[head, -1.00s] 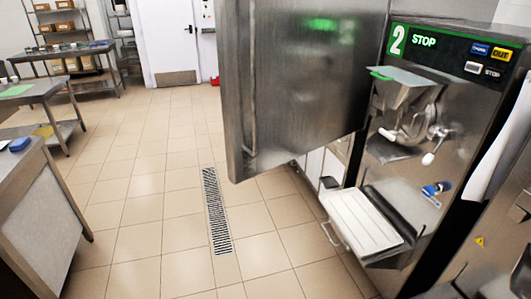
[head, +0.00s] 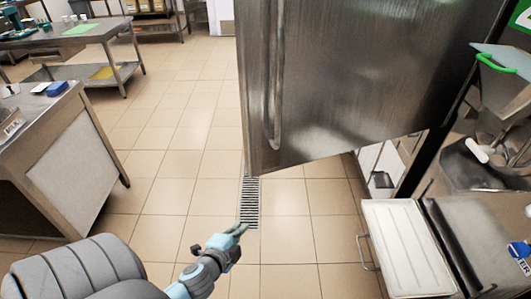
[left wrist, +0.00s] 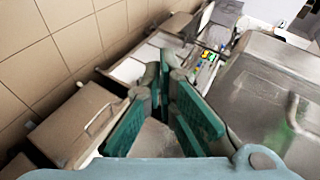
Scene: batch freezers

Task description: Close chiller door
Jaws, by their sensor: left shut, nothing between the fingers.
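The chiller door (head: 340,75) is a large brushed-steel panel that stands swung open, filling the upper middle of the head view. Its vertical bar handle (head: 276,90) runs along the panel's left side. My left gripper (head: 240,229) is shut and empty, low in front of the door's bottom left corner and apart from the handle in the picture. In the left wrist view its green-padded fingers (left wrist: 165,118) point away. A steel panel with a handle, seemingly the door (left wrist: 270,85), lies to their right there. My right gripper is out of view.
A machine with a white tray (head: 405,245) stands at the right, by the door. A steel counter (head: 75,150) stands at the left. A floor drain (head: 249,203) runs under the door's left edge. Tiled floor is free between counter and door.

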